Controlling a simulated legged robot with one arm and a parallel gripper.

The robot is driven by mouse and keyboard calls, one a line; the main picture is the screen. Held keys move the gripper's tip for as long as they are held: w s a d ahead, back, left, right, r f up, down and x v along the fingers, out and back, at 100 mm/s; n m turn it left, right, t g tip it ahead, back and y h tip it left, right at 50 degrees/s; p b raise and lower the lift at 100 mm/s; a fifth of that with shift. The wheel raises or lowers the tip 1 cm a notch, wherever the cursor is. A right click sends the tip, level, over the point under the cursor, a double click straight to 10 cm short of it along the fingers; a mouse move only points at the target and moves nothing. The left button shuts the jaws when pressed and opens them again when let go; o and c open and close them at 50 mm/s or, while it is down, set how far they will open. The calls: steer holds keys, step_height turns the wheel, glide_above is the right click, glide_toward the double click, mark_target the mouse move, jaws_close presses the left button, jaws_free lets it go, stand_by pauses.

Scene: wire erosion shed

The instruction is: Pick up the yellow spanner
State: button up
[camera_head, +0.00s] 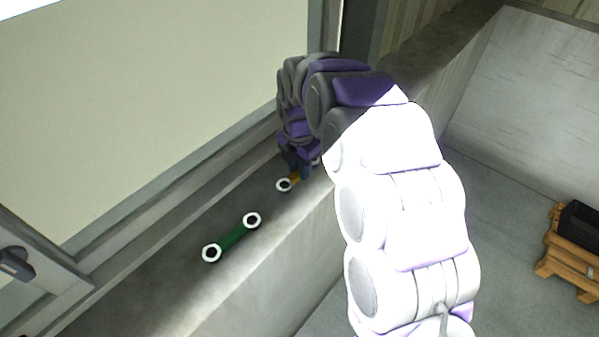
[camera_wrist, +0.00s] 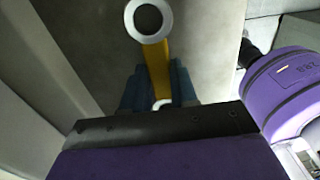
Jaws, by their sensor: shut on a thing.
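The yellow spanner (camera_head: 295,178) is at the window ledge in the head view, partly hidden by my gripper (camera_head: 303,168). One white ring end of it shows at its left. In the wrist view the yellow spanner (camera_wrist: 157,62) has a white ring end at the top and its yellow shank runs down between the blue-grey fingers of my gripper (camera_wrist: 159,88). My gripper is shut on the shank. Part of the lower end is hidden by the gripper body. I cannot tell whether the spanner still touches the ledge.
A green spanner (camera_head: 232,236) with white ring ends lies on the concrete ledge (camera_head: 178,290), nearer and left of the yellow one. A window frame (camera_head: 150,205) runs along the ledge's left side. A wooden pallet (camera_head: 568,256) with a black box (camera_head: 582,222) stands on the floor at right.

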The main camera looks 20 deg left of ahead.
steer(key=shift+c, duration=1.4)
jaws_close()
steer(key=shift+d+r, duration=0.15)
steer(key=shift+d, duration=0.05)
